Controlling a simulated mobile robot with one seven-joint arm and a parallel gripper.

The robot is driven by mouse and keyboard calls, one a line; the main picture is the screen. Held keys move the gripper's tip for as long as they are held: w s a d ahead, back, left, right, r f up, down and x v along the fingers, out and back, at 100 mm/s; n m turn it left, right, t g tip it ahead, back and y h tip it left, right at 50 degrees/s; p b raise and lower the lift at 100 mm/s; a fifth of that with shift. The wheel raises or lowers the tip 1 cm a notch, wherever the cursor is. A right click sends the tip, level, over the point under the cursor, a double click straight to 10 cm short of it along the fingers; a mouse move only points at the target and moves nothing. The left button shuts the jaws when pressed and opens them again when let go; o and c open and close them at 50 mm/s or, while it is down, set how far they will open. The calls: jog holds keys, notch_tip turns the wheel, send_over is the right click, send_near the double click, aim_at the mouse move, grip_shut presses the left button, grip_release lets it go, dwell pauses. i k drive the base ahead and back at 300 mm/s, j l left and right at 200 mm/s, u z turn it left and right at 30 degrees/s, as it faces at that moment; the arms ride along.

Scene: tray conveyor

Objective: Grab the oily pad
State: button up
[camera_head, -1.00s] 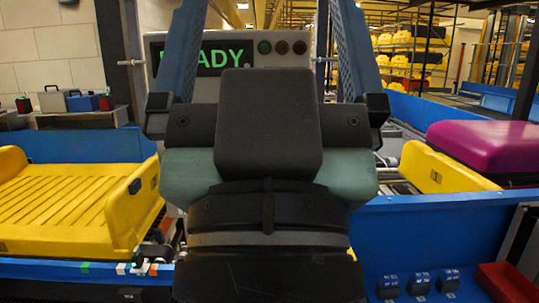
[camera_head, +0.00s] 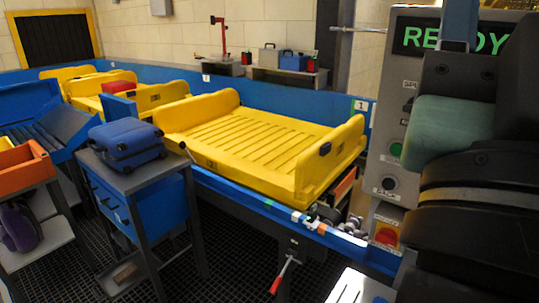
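I cannot make out an oily pad in the current view. My gripper (camera_head: 459,22) is at the right edge, in front of the grey control panel, and is cut off by the frame. One blue finger shows, standing well out from the dark middle of the gripper. The other finger and the fingertips are out of view. The earlier view shows both fingers wide apart with nothing between them.
A yellow tray (camera_head: 245,140) sits empty on the blue-sided conveyor. A blue suitcase (camera_head: 127,143) lies on a cart (camera_head: 150,182) at left. The control panel (camera_head: 402,100) reads READY. A red-handled lever (camera_head: 284,276) sticks out below the conveyor. Dark grating covers the floor.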

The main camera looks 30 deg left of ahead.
aim_at(130, 271)
jog(key=i+j+u, duration=0.1)
jog(key=u, duration=0.3)
jog(key=i+j+u, duration=0.1)
jog(key=u, duration=0.35)
jog(key=i+j+u, duration=0.1)
jog(key=u, duration=0.3)
jog(key=i+j+u, duration=0.15)
jog(key=u, duration=0.25)
jog(key=i+u, duration=0.25)
jog(key=i, duration=0.4)
jog(key=i+l+u, duration=0.2)
jog(key=i, duration=0.4)
jog(key=i+j, duration=0.05)
jog(key=j, duration=0.1)
